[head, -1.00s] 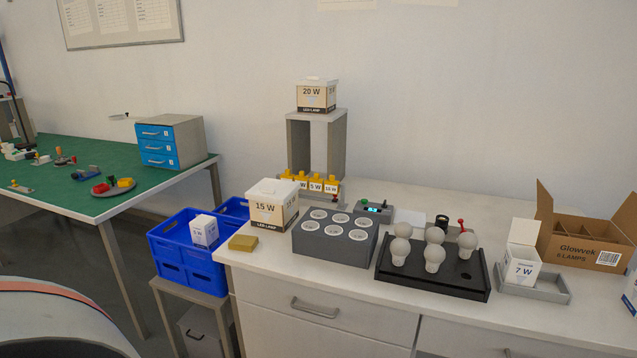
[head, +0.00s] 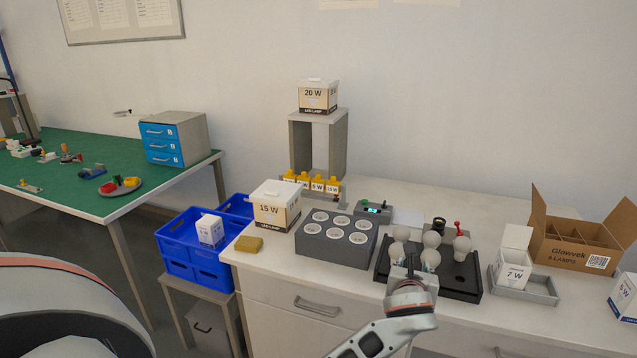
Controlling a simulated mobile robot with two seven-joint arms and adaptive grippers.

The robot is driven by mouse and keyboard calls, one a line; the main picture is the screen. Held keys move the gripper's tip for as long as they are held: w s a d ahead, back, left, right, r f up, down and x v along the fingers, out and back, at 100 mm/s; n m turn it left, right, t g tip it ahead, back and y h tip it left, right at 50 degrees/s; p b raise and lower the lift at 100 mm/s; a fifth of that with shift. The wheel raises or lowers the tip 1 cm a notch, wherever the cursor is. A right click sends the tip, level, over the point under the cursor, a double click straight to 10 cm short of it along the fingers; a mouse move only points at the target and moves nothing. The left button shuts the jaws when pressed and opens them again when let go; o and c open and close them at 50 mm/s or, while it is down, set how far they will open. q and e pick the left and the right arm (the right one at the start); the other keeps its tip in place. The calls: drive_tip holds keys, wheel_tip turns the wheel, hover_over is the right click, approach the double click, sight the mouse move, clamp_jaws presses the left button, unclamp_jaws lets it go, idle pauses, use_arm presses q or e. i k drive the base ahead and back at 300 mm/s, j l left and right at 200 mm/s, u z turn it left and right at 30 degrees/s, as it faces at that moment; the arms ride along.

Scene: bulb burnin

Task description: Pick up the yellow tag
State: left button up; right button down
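Several yellow tags (head: 318,184) stand in a row on a low rack (head: 338,195) at the foot of the grey stand. They have white wattage labels; some are partly hidden behind the 15 W box. My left gripper (head: 412,270) is over the front of the black bulb tray (head: 462,288), in front of the nearer bulbs, well to the right of and nearer than the tags. Its fingers are small and partly lost against the bulbs, so I cannot tell whether it is open or shut. My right gripper is not in view.
The 15 W box (head: 276,207) stands in front of the rack's left end. A grey socket block (head: 338,255) and a small control box (head: 373,209) lie between the tags and my gripper. A yellowish block (head: 248,245) lies near the counter's left edge. Bulbs (head: 432,239) stand in the tray.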

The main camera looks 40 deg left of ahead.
sight(317, 183)
drive_tip(key=i+j, duration=0.15)
drive_tip(key=j, duration=0.2)
drive_tip(key=i+j, duration=0.1)
drive_tip(key=j, duration=0.3)
drive_tip(key=i+j, duration=0.15)
drive_tip(key=j, duration=0.2)
drive_tip(key=i+j, duration=0.15)
drive_tip(key=j, duration=0.25)
drive_tip(key=i+j, duration=0.1)
drive_tip(key=j, duration=0.25)
drive_tip(key=i+j, duration=0.15)
drive_tip(key=j, duration=0.25)
drive_tip(key=i+j, duration=0.15)
drive_tip(key=j, duration=0.2)
